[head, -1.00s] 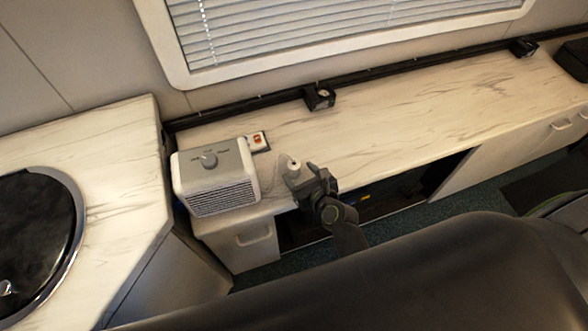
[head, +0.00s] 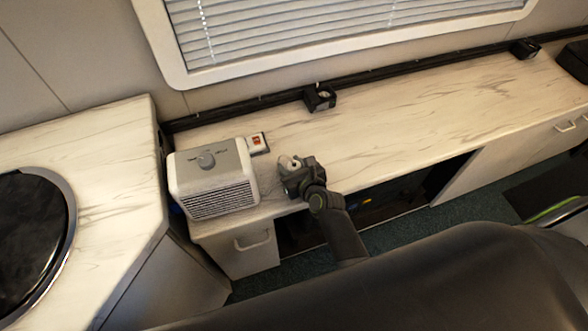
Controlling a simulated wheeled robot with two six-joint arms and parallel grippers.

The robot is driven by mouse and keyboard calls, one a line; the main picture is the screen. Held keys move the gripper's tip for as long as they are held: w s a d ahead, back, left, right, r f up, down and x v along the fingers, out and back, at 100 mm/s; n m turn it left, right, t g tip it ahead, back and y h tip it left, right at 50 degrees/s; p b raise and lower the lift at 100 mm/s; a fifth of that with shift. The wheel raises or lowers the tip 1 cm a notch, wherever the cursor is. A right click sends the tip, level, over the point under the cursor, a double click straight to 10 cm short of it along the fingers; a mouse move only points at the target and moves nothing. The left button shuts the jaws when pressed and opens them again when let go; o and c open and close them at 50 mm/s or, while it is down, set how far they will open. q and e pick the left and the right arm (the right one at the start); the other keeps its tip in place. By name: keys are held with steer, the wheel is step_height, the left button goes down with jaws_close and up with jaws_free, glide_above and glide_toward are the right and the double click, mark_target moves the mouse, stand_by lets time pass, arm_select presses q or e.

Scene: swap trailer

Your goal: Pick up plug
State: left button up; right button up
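The white plug (head: 288,161) lies on the marble-look counter near its front edge, to the right of the heater. Part of it is hidden by my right gripper. My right gripper (head: 291,169) reaches in from the lower right, and its fingers are right at the plug, overlapping it in the head view. Whether the fingers touch it or are closed on it is too small to tell. My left gripper is not in view.
A grey and white heater (head: 213,178) with a knob stands left of the plug. A socket with a red switch (head: 257,143) sits behind it. A black bracket (head: 319,97) is at the wall. The counter (head: 420,110) to the right is clear. A dark seat back fills the foreground.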

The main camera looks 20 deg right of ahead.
steer(key=c, duration=0.5)
steer(key=shift+r, duration=0.1)
steer(key=shift+c, duration=0.2)
